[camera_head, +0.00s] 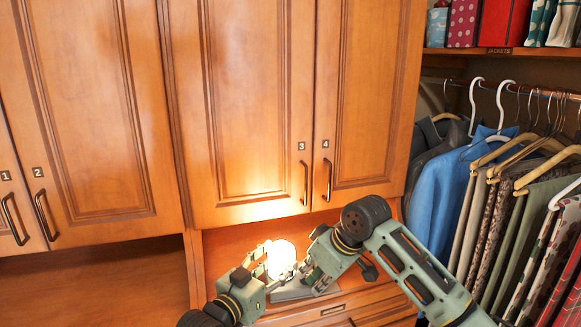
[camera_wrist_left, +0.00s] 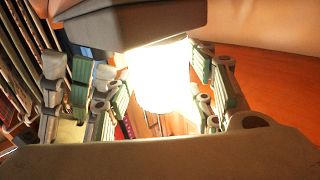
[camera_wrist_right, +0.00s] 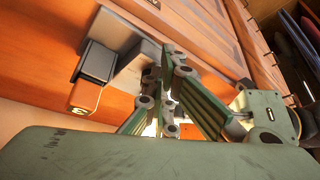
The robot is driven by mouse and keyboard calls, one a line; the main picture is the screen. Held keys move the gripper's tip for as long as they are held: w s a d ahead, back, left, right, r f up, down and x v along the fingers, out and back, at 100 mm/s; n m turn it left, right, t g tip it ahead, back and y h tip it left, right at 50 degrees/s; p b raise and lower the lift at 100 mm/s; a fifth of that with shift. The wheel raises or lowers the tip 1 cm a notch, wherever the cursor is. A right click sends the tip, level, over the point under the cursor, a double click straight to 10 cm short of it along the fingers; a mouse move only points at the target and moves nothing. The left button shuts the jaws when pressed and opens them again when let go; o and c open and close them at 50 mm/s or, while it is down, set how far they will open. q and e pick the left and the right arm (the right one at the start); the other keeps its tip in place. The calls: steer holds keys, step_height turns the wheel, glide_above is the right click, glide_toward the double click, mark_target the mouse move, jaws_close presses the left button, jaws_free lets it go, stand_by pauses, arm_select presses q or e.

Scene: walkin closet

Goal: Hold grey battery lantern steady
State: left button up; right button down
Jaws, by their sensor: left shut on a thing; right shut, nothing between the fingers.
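The grey battery lantern (camera_head: 291,291) stands in the niche below the wall cabinets, its globe glowing bright white. My left gripper (camera_head: 266,262) is shut on the globe from the left; in the left wrist view the glare of the lit globe (camera_wrist_left: 158,78) hides the exact contact. The lantern's grey base (camera_wrist_left: 140,25) shows there too. My right gripper (camera_head: 308,277) is shut and empty, close beside the lantern on its right. In the right wrist view its fingertips (camera_wrist_right: 166,95) are together in front of the grey base (camera_wrist_right: 135,57), and most of the globe is hidden behind them.
Wooden cabinet doors (camera_head: 255,95) with numbers and dark handles hang just above my grippers. A drawer front (camera_head: 340,308) is below the niche. Hanging clothes (camera_head: 500,210) fill the right side, under a shelf of boxes (camera_head: 503,22). The wooden surface at left (camera_head: 90,280) is clear.

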step_height(320, 180, up, 6)
steer(key=shift+d, duration=0.2)
stand_by(0.4)
arm_select(q)
steer(key=o, duration=1.7)
steer(key=shift+s, duration=0.1)
